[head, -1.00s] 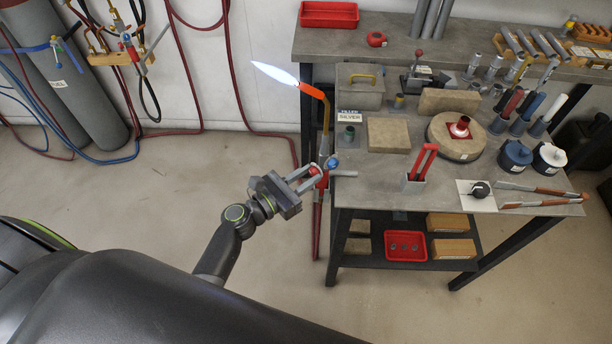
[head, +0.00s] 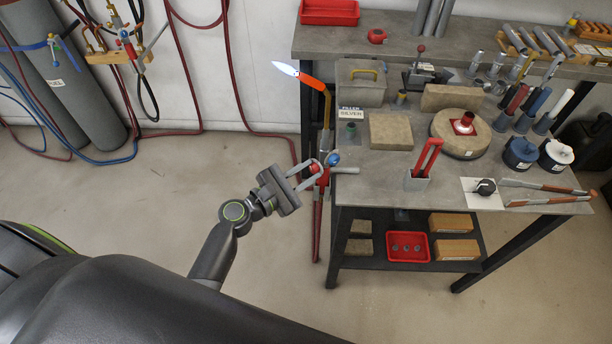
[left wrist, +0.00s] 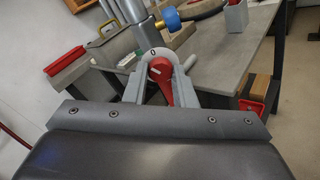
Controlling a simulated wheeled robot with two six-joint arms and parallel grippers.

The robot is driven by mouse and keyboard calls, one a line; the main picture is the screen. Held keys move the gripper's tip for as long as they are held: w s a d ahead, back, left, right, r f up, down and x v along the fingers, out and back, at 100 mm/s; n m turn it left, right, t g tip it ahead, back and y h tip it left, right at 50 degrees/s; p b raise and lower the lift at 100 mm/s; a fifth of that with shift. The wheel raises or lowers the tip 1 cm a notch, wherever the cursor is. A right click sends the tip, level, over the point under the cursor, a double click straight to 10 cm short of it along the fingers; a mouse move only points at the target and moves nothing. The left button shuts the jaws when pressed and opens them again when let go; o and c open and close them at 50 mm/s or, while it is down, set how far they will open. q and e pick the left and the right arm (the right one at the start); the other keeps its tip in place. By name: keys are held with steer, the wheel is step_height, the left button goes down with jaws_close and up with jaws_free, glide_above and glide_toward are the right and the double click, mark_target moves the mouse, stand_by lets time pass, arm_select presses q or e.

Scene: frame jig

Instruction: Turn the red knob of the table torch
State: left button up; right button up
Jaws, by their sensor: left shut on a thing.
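The table torch (head: 327,120) stands at the left edge of the bench, with an orange tip and a blue-white flame (head: 285,68). Its red knob (head: 315,167) is low on the torch, beside a blue knob (head: 333,159). My left gripper (head: 313,172) is shut on the red knob, one finger on each side. In the left wrist view the red knob (left wrist: 160,78) shows between the fingers, with a white line on it and a dial marked 0 behind. The blue knob (left wrist: 172,19) is above it there. My right gripper is not in view.
The bench (head: 375,192) holds firebricks, a round block (head: 459,146), a grey holder with red-handled tool (head: 416,180), and tongs (head: 545,195). A red tray (head: 407,247) is on the lower shelf. Hoses and gas cylinders (head: 75,100) stand at the left. The floor left of the bench is clear.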

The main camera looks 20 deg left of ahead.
arm_select(q)
steer(key=m+b, duration=0.2)
steer(key=m, duration=0.2)
steer(key=shift+m+b, duration=0.5)
steer(key=shift+m, duration=0.6)
steer(key=shift+r, duration=0.1)
steer(key=o, duration=1)
steer(key=b+v, duration=0.5)
steer(key=v, duration=1.2)
steer(key=shift+s+b, duration=0.25)
steer(key=shift+b, duration=0.1)
